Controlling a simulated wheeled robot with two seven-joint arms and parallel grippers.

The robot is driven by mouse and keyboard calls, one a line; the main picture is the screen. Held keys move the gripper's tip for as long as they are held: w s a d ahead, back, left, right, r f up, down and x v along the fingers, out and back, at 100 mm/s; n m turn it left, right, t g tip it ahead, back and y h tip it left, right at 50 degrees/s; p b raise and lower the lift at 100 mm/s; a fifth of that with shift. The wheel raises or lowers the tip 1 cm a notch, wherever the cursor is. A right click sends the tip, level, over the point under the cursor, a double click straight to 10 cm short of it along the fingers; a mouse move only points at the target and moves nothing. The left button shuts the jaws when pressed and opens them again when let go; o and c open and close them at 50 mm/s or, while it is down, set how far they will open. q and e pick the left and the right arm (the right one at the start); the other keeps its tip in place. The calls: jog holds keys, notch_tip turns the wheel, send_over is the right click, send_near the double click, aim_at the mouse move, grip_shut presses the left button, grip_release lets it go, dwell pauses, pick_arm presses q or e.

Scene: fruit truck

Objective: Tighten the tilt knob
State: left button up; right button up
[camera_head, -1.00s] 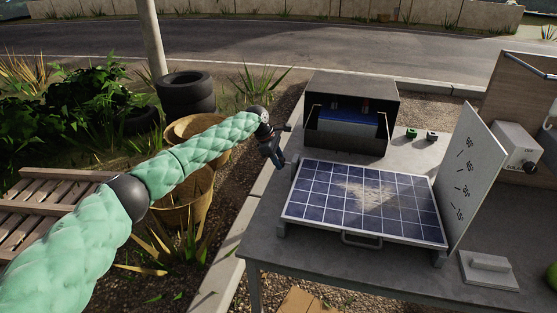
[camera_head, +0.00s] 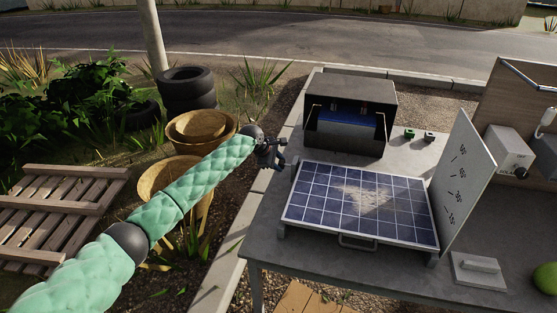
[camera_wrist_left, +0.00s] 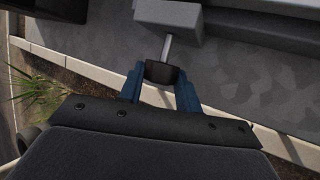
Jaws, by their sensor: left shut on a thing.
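The solar panel (camera_head: 361,203) lies nearly flat in its frame on the grey table, beside an upright white angle board (camera_head: 461,178). My left gripper (camera_head: 279,163) is at the panel's left side, near its far left corner. In the left wrist view, its blue fingers (camera_wrist_left: 161,82) are shut on a black knob (camera_wrist_left: 162,73). A bare metal shaft (camera_wrist_left: 167,47) runs from the knob to a grey block (camera_wrist_left: 170,14). In the head view the knob is too small and covered to make out. My right gripper is not in view.
An open dark battery box (camera_head: 349,116) stands behind the panel. Two small green-and-black parts (camera_head: 419,135) and a grey device (camera_head: 507,150) are to the right. A flat grey block with a handle (camera_head: 478,270) lies in front. Baskets (camera_head: 201,128) and a pallet (camera_head: 60,215) stand left of the table.

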pick_arm(q)
jog(key=shift+s+t, duration=0.15)
jog(key=shift+t, duration=0.55)
jog(key=shift+f+t+h, duration=0.1)
jog(key=shift+t+h, duration=0.3)
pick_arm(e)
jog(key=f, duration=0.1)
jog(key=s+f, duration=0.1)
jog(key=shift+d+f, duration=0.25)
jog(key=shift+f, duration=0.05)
pick_arm(q)
jog(key=shift+m, duration=0.3)
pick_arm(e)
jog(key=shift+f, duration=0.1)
pick_arm(q)
jog(key=o, duration=1)
jog(key=shift+c, duration=0.2)
